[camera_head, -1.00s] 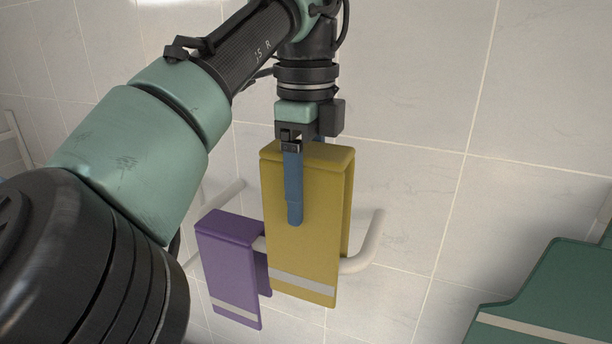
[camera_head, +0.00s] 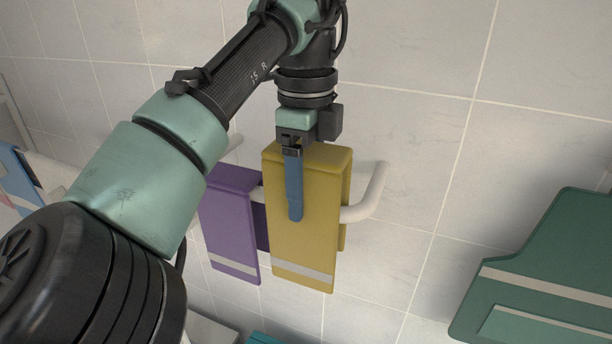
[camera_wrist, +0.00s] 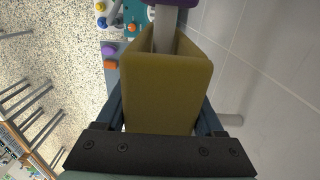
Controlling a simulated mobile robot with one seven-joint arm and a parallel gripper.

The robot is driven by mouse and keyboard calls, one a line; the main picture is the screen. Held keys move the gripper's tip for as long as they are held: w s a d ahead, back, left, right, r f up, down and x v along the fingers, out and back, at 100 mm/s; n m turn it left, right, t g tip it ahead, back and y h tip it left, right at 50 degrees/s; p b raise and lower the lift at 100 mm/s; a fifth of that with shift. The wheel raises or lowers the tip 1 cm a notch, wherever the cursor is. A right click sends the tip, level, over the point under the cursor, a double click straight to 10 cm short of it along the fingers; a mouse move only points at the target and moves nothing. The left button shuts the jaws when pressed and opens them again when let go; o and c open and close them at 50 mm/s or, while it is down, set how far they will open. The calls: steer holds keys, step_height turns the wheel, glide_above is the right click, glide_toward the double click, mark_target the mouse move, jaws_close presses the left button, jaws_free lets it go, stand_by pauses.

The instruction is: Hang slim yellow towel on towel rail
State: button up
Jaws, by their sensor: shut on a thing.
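The slim yellow towel (camera_head: 325,220) is folded over with a grey stripe near its lower edge. My gripper (camera_head: 294,215) is shut on it, with one blue finger down its front face. The white towel rail (camera_head: 372,195) runs between the towel's two flaps, and the fold stands above the rail. In the wrist view the yellow towel (camera_wrist: 166,95) fills the space between my fingers, and the rail (camera_wrist: 165,30) shows between its flaps. Whether the fold touches the rail is hidden.
A purple towel (camera_head: 228,225) hangs on the same rail, just left of the yellow one. A large green striped thing (camera_head: 540,270) is at the right. A blue towel (camera_head: 18,180) is at the far left. The tiled wall (camera_head: 410,60) is close behind the rail.

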mark_target(306, 222)
steer(key=shift+f+b, duration=0.9)
steer(key=shift+f, duration=2.15)
steer(key=o, duration=1.6)
steer(key=shift+c, duration=0.2)
